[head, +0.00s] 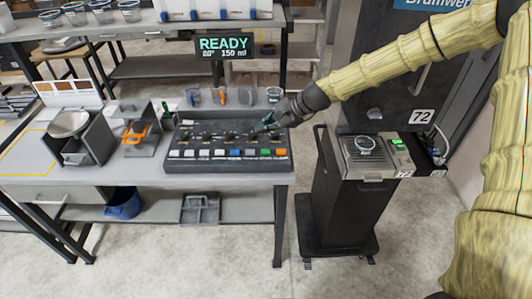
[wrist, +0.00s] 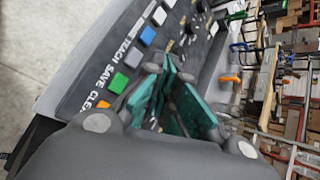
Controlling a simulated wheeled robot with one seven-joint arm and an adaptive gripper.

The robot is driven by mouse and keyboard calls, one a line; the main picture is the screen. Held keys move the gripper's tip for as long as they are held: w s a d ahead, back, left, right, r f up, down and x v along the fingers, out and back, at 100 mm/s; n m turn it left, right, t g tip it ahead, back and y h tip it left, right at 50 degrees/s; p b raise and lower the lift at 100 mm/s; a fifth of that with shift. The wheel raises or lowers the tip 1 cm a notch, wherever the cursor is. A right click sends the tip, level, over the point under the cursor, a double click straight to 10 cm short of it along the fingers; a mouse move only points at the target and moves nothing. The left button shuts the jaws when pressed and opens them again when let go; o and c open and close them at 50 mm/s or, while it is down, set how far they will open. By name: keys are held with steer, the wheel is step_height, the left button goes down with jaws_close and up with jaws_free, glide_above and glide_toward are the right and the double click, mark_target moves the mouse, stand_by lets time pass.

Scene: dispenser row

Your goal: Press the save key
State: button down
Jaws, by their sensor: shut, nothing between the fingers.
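The control panel (head: 205,165) is a dark sloped box on the bench with a row of coloured keys along its front. The green save key (head: 265,152) sits near the right end, between a grey key and the orange key. In the wrist view the green key (wrist: 118,83) lies beside the printed word SAVE, left of my fingers. My gripper (head: 262,127) is over the right part of the panel, behind the key row. Its teal fingers (wrist: 170,78) are shut and empty. They look apart from the save key; their exact height above the panel is unclear.
A display (head: 223,46) behind the panel reads READY. Several knobs lie behind the keys, near my fingers. A dark cabinet with a scale (head: 370,157) stands to the right.

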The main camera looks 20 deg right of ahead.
mark_target(265, 153)
steer(key=shift+f+b, duration=2.35)
steer(key=shift+f, duration=1.4)
steer(key=shift+f, duration=0.15)
steer(key=shift+f, duration=0.3)
steer(key=shift+f+b, duration=0.45)
steer(key=shift+b, duration=0.1)
steer(key=shift+r, duration=0.15)
steer(key=shift+r+p, duration=0.65)
steer(key=shift+r, duration=0.1)
steer(key=shift+r+p, duration=1.75)
steer(key=shift+r, duration=0.8)
